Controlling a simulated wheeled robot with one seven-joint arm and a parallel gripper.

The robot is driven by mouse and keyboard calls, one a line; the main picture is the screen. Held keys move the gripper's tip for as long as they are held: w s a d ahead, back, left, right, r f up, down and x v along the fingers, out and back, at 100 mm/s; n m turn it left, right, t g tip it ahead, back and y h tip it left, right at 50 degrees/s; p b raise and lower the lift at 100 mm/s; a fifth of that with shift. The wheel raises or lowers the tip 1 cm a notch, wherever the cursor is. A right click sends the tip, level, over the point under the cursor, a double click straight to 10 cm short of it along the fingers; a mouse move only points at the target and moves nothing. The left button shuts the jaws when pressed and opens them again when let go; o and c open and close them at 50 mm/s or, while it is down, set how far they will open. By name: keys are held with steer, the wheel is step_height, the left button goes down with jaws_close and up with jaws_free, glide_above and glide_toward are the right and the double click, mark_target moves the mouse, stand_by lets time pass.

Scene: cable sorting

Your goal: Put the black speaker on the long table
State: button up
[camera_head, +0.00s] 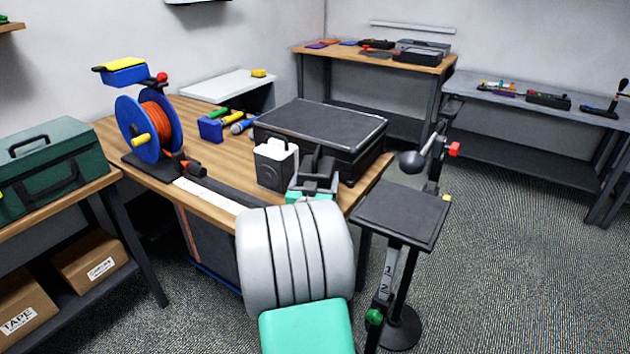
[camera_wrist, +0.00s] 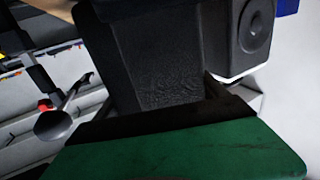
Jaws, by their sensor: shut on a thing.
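The speaker (camera_head: 272,172) has a dark front with a round cone, pale sides and a black handle on top. It is at the front of the wooden table (camera_head: 218,119), just left of my gripper (camera_head: 317,172). My gripper is shut on it, though the grip itself is mostly hidden. I cannot tell if its base touches the wood. In the wrist view the speaker (camera_wrist: 240,35) shows its cone at upper right, beside a large dark block that hides part of it.
A black flat case (camera_head: 322,125) lies right behind the speaker. A cable reel (camera_head: 148,128) stands at the left. A small black-topped stand (camera_head: 400,215) is at the right. A grey bench (camera_head: 480,135) and another wooden table (camera_head: 375,60) stand at the back. Open carpet lies right.

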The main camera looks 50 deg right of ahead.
steer(key=shift+r, duration=0.15)
steer(key=o, duration=2)
steer(key=shift+f, duration=0.3)
steer(key=b+v, duration=0.1)
steer(key=v, duration=1.1)
steer(key=shift+b, duration=0.3)
